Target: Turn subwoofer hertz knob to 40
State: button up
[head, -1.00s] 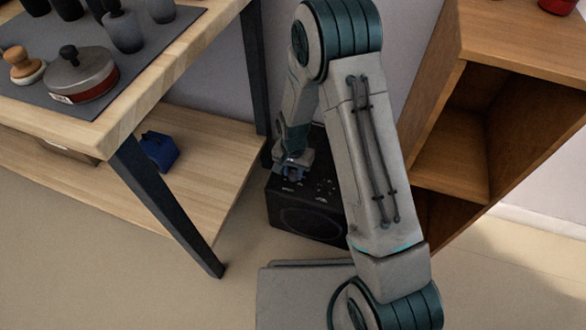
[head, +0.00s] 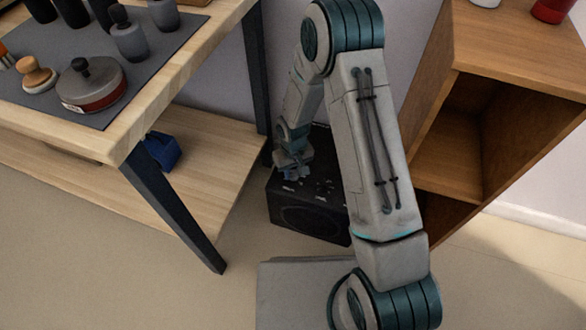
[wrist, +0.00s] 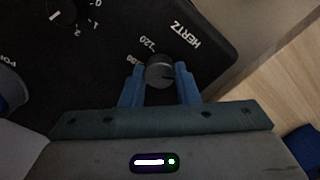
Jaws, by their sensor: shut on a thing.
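The black subwoofer (head: 310,215) stands on the floor between the wooden table and the shelf. In the wrist view its dark top panel (wrist: 100,60) carries white lettering, with "HERTZ" upside down and tilted, and scale numbers such as 120 near the hertz knob (wrist: 160,70). The knob is a round dark grey cap. My gripper (wrist: 160,82) has its blue fingers on either side of this knob and is shut on it. In the head view my gripper (head: 293,172) is small, over the subwoofer's top. The knob's pointer and the 40 mark cannot be made out.
Another knob (wrist: 62,12) with numbers 0, 1, 2 lies at the wrist view's upper left. A table leg (head: 165,205) and lower shelf (head: 215,165) stand left of the subwoofer. A wooden shelf unit (head: 440,165) is close on the right.

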aim_at(293, 172)
jog(key=shift+n, duration=0.3)
jog(key=o, duration=1)
notch_tip(293, 172, up, 14)
jog(key=p, duration=0.5)
jog(key=shift+f, duration=0.1)
